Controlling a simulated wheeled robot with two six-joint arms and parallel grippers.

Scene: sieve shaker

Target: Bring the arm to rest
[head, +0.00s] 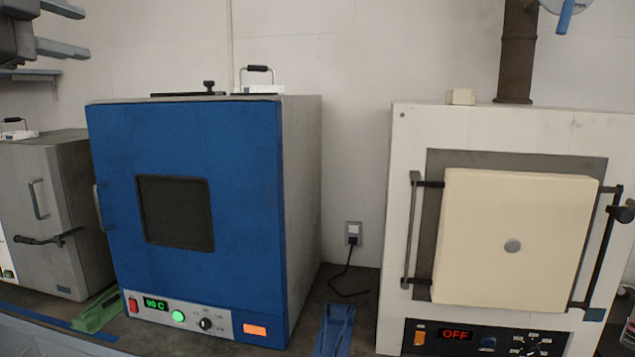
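My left gripper (82,32) is at the upper left corner of the head view, raised in front of the wall. Its two grey fingers are spread apart with nothing between them. It is above and left of the blue oven (245,200), clear of it. Only the fingers and part of the dark gripper body show; the rest of the arm is cut off by the frame. My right gripper is not in this view.
The blue oven's door is shut and its display reads about 90 C. A white furnace (410,130) at right has a cream door (512,215) and reads OFF. A grey cabinet (80,200) is at far left. A blue object (333,330) and a green one (97,312) lie on the bench.

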